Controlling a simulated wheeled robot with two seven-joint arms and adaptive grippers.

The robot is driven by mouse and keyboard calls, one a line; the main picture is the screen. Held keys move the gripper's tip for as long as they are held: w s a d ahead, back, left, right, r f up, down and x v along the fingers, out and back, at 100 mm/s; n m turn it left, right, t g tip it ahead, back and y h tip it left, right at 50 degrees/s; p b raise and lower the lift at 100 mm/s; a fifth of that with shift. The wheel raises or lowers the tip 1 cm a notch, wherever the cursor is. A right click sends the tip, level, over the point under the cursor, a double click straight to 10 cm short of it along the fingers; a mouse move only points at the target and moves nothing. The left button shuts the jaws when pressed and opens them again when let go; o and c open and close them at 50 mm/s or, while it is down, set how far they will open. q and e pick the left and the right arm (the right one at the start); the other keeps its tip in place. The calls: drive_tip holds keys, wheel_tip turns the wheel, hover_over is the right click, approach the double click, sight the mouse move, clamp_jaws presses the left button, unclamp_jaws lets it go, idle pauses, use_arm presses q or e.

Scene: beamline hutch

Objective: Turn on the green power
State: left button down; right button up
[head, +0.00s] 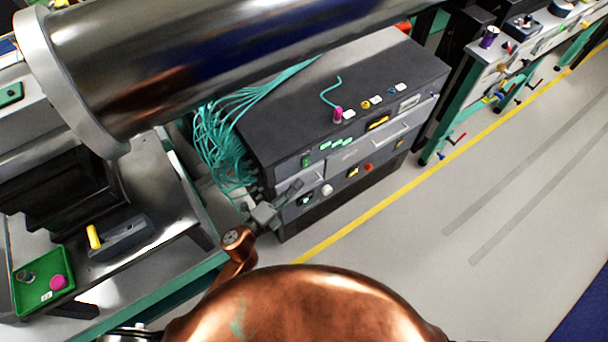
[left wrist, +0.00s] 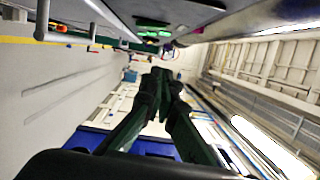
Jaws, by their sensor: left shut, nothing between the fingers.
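A dark-topped control cabinet (head: 290,118) stands in the middle of the head view, its grey front panels carrying small controls. A green control (head: 306,161) sits at the left end of the upper panel, and another green control (head: 305,200) is on the lower panel. I cannot tell from their look which is the power. My left gripper (head: 296,187) is shut and empty, at the left end of the panels between these two; contact is unclear. In the left wrist view its fingers (left wrist: 166,82) are together, with green lit patches (left wrist: 150,34) on a surface above.
Beside the green controls are a white knob (head: 327,190) and a red button (head: 368,167). Teal cables (head: 215,145) hang at the cabinet's left. A large metal cylinder (head: 200,50) crosses above. Floor right of the yellow line (head: 375,208) is clear. A green tray (head: 30,296) lies at lower left.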

use_arm(q)
drive_tip(key=shift+v, duration=1.95)
drive_tip(key=shift+d+r, duration=0.1)
drive_tip(key=shift+r, duration=0.05)
